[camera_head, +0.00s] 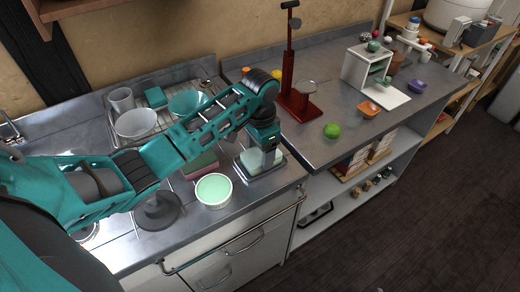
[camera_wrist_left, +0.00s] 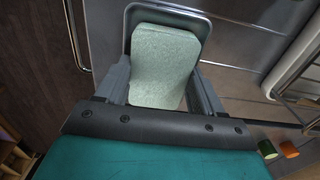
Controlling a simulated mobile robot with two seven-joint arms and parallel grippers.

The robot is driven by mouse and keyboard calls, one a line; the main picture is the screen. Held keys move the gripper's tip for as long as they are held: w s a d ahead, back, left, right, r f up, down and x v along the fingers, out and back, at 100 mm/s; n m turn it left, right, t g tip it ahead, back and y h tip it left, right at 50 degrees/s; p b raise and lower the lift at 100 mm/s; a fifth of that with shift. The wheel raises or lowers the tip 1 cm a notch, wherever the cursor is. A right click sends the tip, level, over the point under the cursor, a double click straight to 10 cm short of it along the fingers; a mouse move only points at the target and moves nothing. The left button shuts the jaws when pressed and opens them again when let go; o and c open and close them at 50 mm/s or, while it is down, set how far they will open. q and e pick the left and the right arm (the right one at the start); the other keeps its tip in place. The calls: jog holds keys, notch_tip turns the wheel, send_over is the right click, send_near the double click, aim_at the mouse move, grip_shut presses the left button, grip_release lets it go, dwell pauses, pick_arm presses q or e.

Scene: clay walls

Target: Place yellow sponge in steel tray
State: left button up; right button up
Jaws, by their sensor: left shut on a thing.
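My left gripper (camera_head: 264,150) points down over the steel tray (camera_head: 268,177) near the front edge of the left counter. In the left wrist view the gripper (camera_wrist_left: 161,88) is shut on a pale green, sponge-like block (camera_wrist_left: 165,55); it does not look clearly yellow. The tray's rim (camera_wrist_left: 207,28) shows around the block's far end. I cannot tell whether the block touches the tray floor. In the head view the fingers hide part of the block. My right gripper is not in view.
A white bowl with pale green inside (camera_head: 214,190) stands just left of the tray. A dish rack with bowls (camera_head: 136,124) is behind. A red stand (camera_head: 291,100) and a green lime (camera_head: 332,130) are on the right counter. The counter's front edge is close.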

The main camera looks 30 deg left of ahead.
aim_at(260, 155)
pick_arm(q)
jog(key=shift+f, duration=0.1)
jog(key=o, duration=0.9)
jog(key=shift+o, duration=0.2)
notch_tip(260, 155, up, 12)
jog(key=shift+s+d, duration=0.1)
dwell(0.5)
